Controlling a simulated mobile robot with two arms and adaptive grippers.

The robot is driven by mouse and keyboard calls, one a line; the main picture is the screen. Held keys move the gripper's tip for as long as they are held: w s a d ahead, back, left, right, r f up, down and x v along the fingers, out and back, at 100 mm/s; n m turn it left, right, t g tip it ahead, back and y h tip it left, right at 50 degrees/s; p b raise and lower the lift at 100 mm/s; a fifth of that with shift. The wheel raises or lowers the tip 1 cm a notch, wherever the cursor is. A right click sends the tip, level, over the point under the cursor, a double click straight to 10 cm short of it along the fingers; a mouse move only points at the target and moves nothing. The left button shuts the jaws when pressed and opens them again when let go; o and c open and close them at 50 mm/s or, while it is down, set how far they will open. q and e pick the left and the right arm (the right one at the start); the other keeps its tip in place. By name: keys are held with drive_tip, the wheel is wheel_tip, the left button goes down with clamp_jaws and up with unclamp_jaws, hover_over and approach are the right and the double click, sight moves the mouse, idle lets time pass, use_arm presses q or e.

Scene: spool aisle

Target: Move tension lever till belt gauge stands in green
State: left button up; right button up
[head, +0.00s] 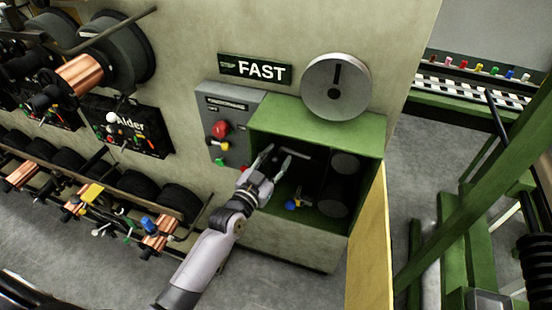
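A green open-fronted cabinet (310,118) stands against the wall, its inside dark. I cannot tell which of these is the tension lever. A round grey disc (336,88) with a black pointer mark stands on top; no green zone shows on it, and I cannot tell whether it is the belt gauge. My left gripper (279,155) is open and empty at the cabinet's left opening. My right gripper is not in view.
A yellow door panel (369,245) stands open at the cabinet's right. A grey control box (226,128) with a red knob (219,130) adjoins its left. A "FAST" sign (255,69) hangs above. Spool racks (85,75) line the left; green framework (480,190) is right.

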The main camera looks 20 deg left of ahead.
use_arm(q)
drive_tip(key=shift+c, duration=0.3)
clamp_jaws()
drive_tip(key=shift+r, duration=0.1)
